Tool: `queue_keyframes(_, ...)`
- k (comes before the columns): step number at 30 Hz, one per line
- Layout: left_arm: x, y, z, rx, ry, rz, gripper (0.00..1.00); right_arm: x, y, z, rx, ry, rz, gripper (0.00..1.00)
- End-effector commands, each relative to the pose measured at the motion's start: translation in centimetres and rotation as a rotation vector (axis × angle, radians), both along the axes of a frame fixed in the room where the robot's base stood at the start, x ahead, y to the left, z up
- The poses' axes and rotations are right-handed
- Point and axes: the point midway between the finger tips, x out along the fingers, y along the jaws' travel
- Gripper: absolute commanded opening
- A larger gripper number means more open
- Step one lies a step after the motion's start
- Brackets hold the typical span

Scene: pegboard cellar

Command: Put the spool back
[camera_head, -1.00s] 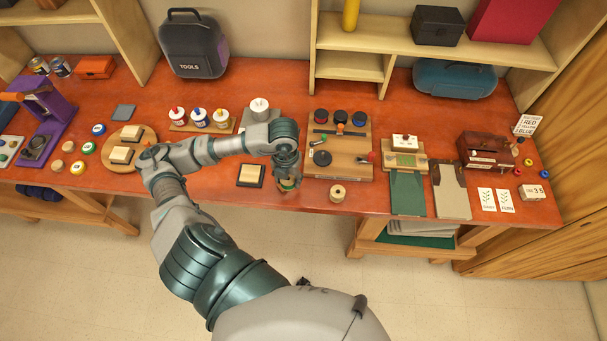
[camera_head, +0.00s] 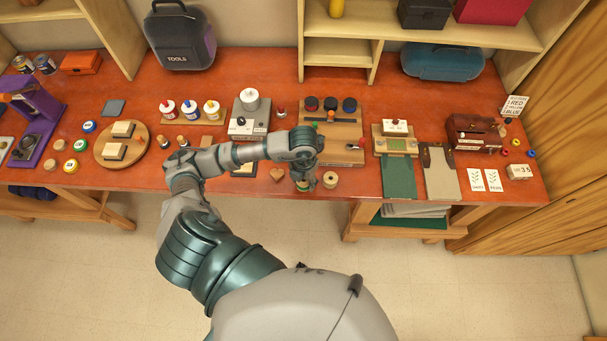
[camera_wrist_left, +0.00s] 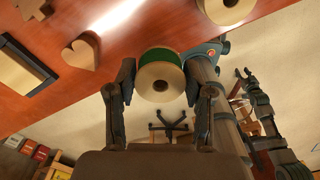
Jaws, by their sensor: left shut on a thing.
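My left gripper (camera_head: 303,183) is over the front edge of the red-brown bench. It is shut on a spool with a green band and pale wooden ends. The green spool (camera_wrist_left: 160,75) shows clearly between the two fingers in the left wrist view, its round end with a centre hole facing the camera. In the head view the gripper mostly hides it. A plain wooden spool (camera_head: 330,180) stands on the bench just right of the gripper; it also shows at the top of the left wrist view (camera_wrist_left: 228,10).
Bottles (camera_head: 190,108) stand on a strip at back left.

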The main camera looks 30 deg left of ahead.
Motion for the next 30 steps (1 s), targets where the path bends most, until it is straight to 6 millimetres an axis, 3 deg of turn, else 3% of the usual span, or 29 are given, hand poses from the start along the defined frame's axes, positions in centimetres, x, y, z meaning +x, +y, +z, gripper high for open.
queue_keyframes(6,2.5,1.6,-0.2,0.001,0.0,0.0,0.33,0.1,0.2,0.6,0.003,-0.001,-0.001,0.43)
queue_keyframes(16,2.6,1.8,-3.7,-0.001,0.002,0.0,0.33,0.1,0.3,1.5,0.005,-0.002,0.0,0.43)
queue_keyframes(25,2.6,1.9,-4.1,0.0,0.0,-0.001,0.33,0.1,0.3,1.2,0.003,-0.001,0.0,0.43)
queue_keyframes(26,2.6,1.9,-4.1,0.0,0.0,-0.001,0.59,0.1,0.3,1.2,0.003,-0.001,0.0,0.43)
queue_keyframes(27,2.6,1.9,-4.0,0.0,0.0,-0.001,0.69,0.1,0.3,1.3,0.003,-0.001,0.0,0.43)
queue_keyframes(28,2.6,1.9,-4.0,0.0,0.0,-0.001,0.76,0.1,0.3,1.3,0.003,-0.001,0.0,0.43)
queue_keyframes(30,2.6,1.9,-4.0,0.0,0.0,-0.001,0.77,0.1,0.3,1.3,0.003,-0.001,0.0,0.43)
